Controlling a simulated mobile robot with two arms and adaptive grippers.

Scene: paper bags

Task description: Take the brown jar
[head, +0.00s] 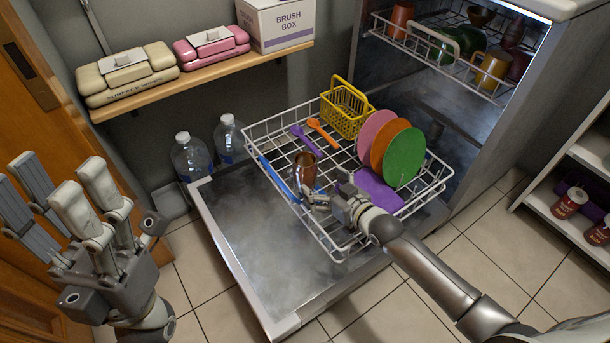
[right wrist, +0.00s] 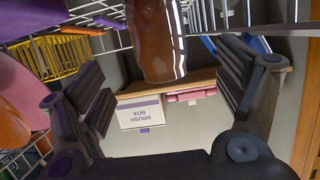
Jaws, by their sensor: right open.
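The brown jar (head: 304,168) is glossy and stands in the lower dishwasher rack (head: 262,130). In the right wrist view the brown jar (right wrist: 158,40) shows at the top middle, between my two fingers, with a gap on each side. My right gripper (head: 320,196) is just in front of the jar and open, its fingers (right wrist: 168,85) spread apart. I cannot tell how deep the jar is between them. My left gripper (head: 62,188) is at the far left, away from the rack, with its fingers apart and empty.
The rack also holds a purple spoon (head: 305,138), an orange spoon (head: 322,133), a yellow basket (head: 345,110), a green plate (head: 405,157) and other plates. The open dishwasher door (head: 255,255) lies below. Bottles (head: 190,157) stand behind; a shelf (head: 205,80) is on the wall.

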